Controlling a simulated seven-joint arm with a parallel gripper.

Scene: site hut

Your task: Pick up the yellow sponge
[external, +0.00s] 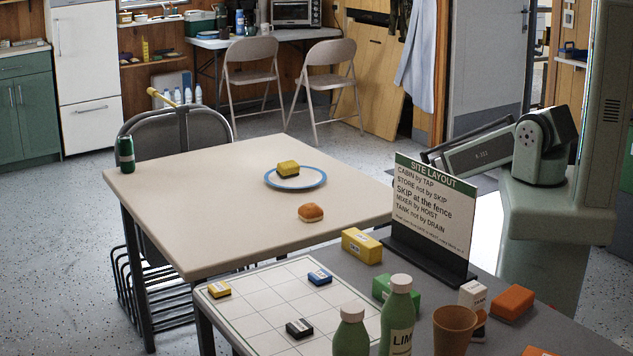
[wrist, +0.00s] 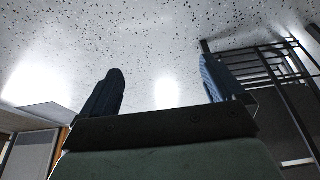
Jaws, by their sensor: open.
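The yellow sponge (external: 288,167), with a dark underside, lies on a blue-rimmed plate (external: 324,179) on the pale table (external: 190,214) in the external view. My gripper (wrist: 160,66) shows in the wrist view with its two dark fingers wide apart and nothing between them. Behind the fingers the wrist view shows speckled floor and a black metal rack; the sponge is not in that view. In the external view my arm is at the right, well apart from the sponge, and I cannot make out the fingers there.
A bread bun (external: 311,212) lies in front of the plate. A green can (external: 125,154) stands at the table's far left corner. A sign (external: 433,207) stands on the nearer grey table, among bottles, an orange-brown cup (external: 455,328) and several blocks. The pale table's middle is mostly clear.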

